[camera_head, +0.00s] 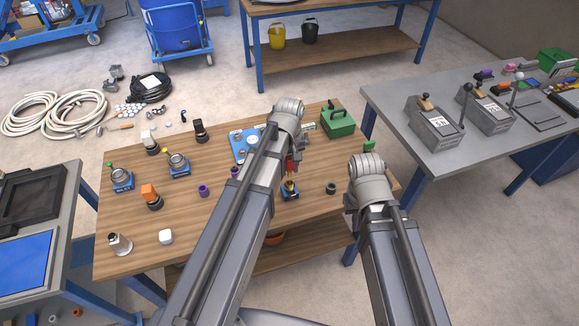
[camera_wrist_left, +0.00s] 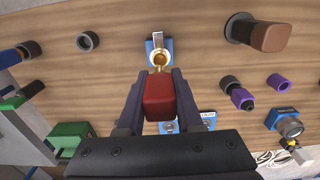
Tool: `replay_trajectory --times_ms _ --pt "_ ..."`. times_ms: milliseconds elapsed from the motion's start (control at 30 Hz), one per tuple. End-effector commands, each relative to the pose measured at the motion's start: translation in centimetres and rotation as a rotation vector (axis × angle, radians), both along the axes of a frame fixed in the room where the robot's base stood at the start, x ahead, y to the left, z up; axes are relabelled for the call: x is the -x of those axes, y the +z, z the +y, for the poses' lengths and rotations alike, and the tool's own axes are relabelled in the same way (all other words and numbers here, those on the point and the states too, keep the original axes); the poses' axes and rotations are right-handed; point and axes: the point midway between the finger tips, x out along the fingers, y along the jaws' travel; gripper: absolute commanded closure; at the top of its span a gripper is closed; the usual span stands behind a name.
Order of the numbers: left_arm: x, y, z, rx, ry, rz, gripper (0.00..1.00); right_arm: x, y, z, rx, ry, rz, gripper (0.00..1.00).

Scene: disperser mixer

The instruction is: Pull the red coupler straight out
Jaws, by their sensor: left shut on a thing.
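My left gripper (camera_wrist_left: 160,90) is shut on the red coupler (camera_wrist_left: 160,100), with one finger on each side of it. In the head view the red coupler (camera_head: 293,165) shows as a small red patch below my left wrist. A brass fitting (camera_head: 290,186) on a small blue base stands on the wooden table just below it. In the left wrist view the brass fitting (camera_wrist_left: 160,59) lies just beyond the coupler's far end. I cannot tell whether the two touch. My right arm's wrist is over the table's right end; its fingers are hidden.
The wooden table (camera_head: 218,228) also holds an orange-topped part (camera_head: 150,195), purple rings (camera_head: 204,190), a dark ring (camera_head: 331,188) and a green box (camera_head: 337,121). A grey bench (camera_head: 395,98) with lever boxes stands at right.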

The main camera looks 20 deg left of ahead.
Motion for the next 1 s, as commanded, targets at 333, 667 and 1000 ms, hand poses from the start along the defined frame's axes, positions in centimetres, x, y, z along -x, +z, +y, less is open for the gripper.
replay_trajectory --times_ms 333,667,1000 --pt "0.0 2.0 0.0 0.0 0.0 0.0 1.0 0.0 2.1 0.0 0.0 0.0 0.0 1.0" --pt "0.0 3.9 0.0 0.0 0.0 0.0 1.0 0.0 3.9 0.0 0.0 0.0 0.0 1.0" --pt "0.0 3.9 0.0 0.0 0.0 0.0 1.0 0.0 3.9 0.0 0.0 0.001 0.0 1.0"
